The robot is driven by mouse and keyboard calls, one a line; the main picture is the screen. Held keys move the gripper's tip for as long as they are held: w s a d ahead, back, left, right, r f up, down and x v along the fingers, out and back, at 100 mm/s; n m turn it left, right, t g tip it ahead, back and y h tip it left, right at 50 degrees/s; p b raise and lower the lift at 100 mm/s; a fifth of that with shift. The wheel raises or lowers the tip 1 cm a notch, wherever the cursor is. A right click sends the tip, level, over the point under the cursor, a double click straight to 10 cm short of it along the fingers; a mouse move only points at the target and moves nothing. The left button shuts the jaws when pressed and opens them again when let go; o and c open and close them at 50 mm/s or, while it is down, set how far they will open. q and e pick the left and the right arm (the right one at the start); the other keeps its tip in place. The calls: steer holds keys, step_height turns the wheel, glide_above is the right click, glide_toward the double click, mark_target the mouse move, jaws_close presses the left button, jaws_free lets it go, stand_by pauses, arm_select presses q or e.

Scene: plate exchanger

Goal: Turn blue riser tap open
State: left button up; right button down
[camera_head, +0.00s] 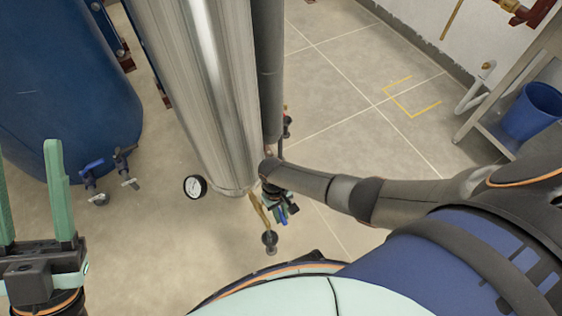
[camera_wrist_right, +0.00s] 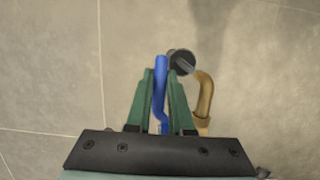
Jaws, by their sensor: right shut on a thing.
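The blue riser tap's lever (camera_wrist_right: 160,95) shows in the right wrist view as a slim blue handle lying lengthwise between the green fingers of my right gripper (camera_wrist_right: 161,75). The gripper is shut on it. In the head view, the blue lever (camera_head: 283,216) shows at the foot of the steel column, next to my right gripper (camera_head: 276,203), which is small and partly hidden by its wrist. The tap's body is mostly hidden. My left gripper (camera_head: 28,160) stands at the lower left of the head view, its green fingers wide apart and empty.
A steel column (camera_head: 205,90) and a grey pipe (camera_head: 268,60) stand beside the right gripper. A brass pipe (camera_wrist_right: 205,95) runs close to its fingers. A gauge (camera_head: 195,187) and a blue tank (camera_head: 65,90) are left. Floor is clear at upper right, before a blue bucket (camera_head: 533,110).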

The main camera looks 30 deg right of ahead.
steer(key=c, duration=0.8)
jaws_free()
